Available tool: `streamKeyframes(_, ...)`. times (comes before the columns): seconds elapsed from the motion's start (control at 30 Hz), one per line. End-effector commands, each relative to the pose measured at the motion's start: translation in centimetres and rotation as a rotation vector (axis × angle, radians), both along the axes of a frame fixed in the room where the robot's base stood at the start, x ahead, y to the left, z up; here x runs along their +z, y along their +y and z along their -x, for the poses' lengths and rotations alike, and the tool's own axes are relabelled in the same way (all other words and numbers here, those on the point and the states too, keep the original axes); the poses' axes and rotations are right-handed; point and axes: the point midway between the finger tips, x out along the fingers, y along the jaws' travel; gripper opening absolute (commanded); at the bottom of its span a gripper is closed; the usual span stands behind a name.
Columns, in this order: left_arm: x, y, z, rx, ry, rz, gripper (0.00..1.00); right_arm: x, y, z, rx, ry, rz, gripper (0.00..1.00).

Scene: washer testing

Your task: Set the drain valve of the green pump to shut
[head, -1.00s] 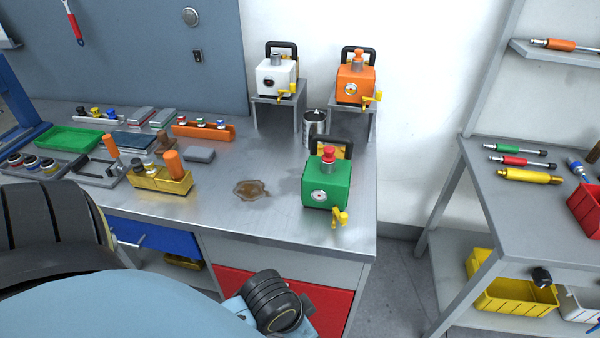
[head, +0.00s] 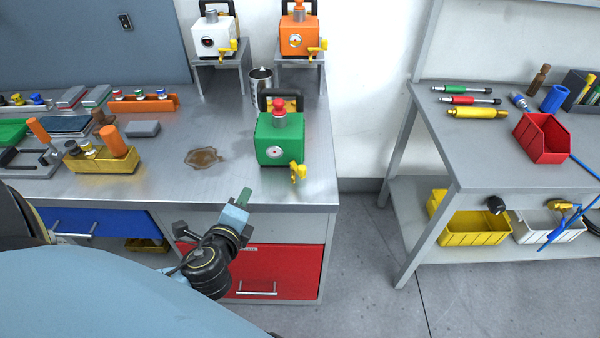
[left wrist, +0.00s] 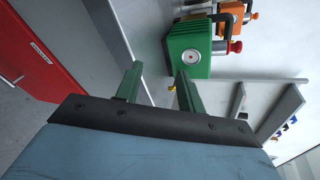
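The green pump (head: 283,138) stands near the front right of the steel bench, with a red knob on top and a round gauge on its face. Its yellow drain valve (head: 298,171) sticks out low at the front right. In the left wrist view the green pump (left wrist: 188,52) lies sideways beyond the fingers. A bit of the yellow valve (left wrist: 172,88) shows between the fingers, mostly hidden. My left gripper (head: 244,196) is in front of the bench edge, below and left of the valve, apart from it. Its two fingers (left wrist: 157,85) are spread and empty. My right gripper is out of view.
White (head: 214,36) and orange (head: 299,34) pumps stand on raised stands behind. A metal can (head: 261,84) is behind the green pump. A brown spill (head: 204,157) lies left of it. A second table (head: 470,150) is across a gap at right.

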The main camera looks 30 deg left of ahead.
Motion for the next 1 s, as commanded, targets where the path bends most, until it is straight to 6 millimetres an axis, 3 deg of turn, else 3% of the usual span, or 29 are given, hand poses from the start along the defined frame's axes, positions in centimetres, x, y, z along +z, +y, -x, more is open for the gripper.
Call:
streamKeyframes(0.03, 0.4, 0.0, -0.7, -0.107, -0.017, -0.178, 0.39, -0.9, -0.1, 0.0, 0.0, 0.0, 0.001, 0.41)
streamKeyframes(0.2, 2.1, -2.3, -1.9, -0.425, -0.059, -0.728, 0.39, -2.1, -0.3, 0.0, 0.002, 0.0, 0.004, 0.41)
streamKeyframes(0.4, 1.9, -4.6, -1.7, -0.635, -0.083, -1.113, 0.39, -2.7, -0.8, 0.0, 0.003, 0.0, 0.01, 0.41)
streamKeyframes(0.67, 2.0, -5.2, -2.8, -0.671, -0.089, -1.191, 0.39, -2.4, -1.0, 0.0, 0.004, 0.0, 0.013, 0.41)
streamKeyframes(1.0, 2.2, -5.7, -8.2, -0.666, -0.091, -1.186, 0.39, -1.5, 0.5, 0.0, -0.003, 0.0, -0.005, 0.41)
